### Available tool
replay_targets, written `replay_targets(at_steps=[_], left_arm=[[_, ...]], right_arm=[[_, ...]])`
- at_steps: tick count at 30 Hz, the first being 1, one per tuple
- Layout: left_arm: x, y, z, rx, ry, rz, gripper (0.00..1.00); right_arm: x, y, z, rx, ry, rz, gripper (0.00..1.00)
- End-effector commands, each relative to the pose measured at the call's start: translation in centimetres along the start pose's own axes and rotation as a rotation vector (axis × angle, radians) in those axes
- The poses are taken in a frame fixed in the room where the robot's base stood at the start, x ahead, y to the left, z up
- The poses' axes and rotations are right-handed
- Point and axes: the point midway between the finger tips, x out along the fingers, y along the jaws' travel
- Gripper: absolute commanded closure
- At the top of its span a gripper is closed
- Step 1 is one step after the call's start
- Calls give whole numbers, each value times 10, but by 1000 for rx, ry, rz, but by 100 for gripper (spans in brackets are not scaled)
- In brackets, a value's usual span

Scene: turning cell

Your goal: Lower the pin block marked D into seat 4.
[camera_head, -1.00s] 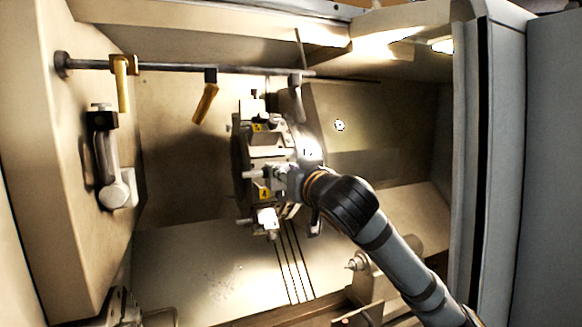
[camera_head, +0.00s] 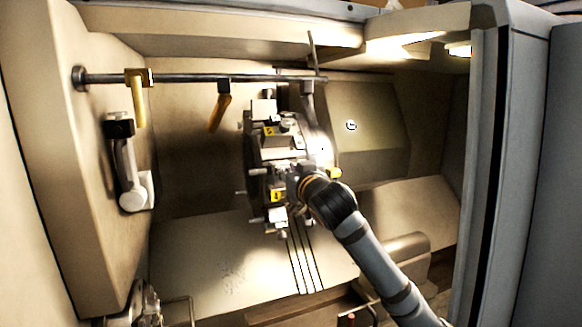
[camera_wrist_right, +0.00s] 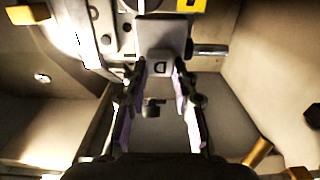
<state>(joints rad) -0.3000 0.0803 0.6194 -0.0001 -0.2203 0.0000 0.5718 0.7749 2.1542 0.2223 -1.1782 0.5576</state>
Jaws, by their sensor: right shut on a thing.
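The pin block marked D (camera_wrist_right: 158,66) is a grey block with a dark letter, between my right gripper's fingertips (camera_wrist_right: 160,80) in the right wrist view. The gripper is shut on it. In the head view my right gripper (camera_head: 288,172) is at the front of the tool turret (camera_head: 254,150), just above the yellow plate marked 4 (camera_head: 277,196). The gripper and wrist hide part of the turret there. The block lies close against the turret's metal in the wrist view. I cannot tell whether its pin is in the seat. My left gripper is not in view.
A second yellow plate (camera_head: 270,131) sits higher on the turret. A rail (camera_head: 190,78) with yellow-handled hangers (camera_head: 219,112) runs above. A grey-white jointed arm (camera_head: 130,170) is fixed on the left wall. The slotted floor (camera_head: 220,260) below is largely clear.

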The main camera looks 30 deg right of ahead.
Motion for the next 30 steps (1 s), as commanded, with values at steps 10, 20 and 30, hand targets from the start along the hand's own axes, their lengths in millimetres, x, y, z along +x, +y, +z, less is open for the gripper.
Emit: replay_targets(at_steps=[10,20,30], left_arm=[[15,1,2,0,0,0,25],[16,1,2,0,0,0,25],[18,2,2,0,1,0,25]], right_arm=[[2,0,16,0,8,0,100],[2,0,17,0,8,0,100],[2,0,19,0,9,0,100]])
